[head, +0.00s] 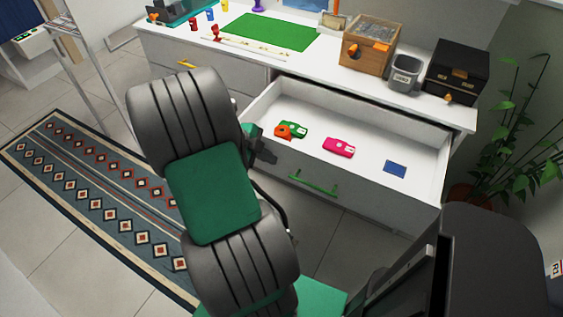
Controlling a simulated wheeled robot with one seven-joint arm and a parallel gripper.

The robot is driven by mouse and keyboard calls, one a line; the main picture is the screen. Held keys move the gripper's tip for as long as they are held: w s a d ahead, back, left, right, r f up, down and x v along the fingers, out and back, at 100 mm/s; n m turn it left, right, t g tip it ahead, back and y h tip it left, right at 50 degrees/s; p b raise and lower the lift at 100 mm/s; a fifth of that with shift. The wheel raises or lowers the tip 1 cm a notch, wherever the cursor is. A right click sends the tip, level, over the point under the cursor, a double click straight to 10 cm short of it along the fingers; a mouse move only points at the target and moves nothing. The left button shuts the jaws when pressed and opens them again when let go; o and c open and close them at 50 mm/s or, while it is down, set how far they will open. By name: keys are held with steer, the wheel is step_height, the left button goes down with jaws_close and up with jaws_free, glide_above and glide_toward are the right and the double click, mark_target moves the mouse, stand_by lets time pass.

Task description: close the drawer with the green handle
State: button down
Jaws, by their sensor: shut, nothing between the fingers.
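The white drawer (325,204) with the green handle (313,183) stands pulled out from the right side of the white cabinet. Its inside is in plain view from above. My gripper (270,157) is shut and empty. It appears at the left end of the drawer front, left of the green handle; I cannot tell whether it touches the drawer. My arm hides part of the gripper and the cabinet front to the left.
In the drawer lie a green item (295,129), an orange tape-like item (283,131), a pink item (339,147) and a blue card (395,168). A wooden box (366,52), grey bin (403,72) and black box (457,70) stand on top. A plant (520,150) stands right.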

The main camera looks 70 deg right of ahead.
mark_target(286, 168)
steer(key=x, duration=0.9)
steer(key=shift+f, duration=0.2)
steer(key=shift+d+f, duration=0.1)
steer(key=shift+d, duration=0.15)
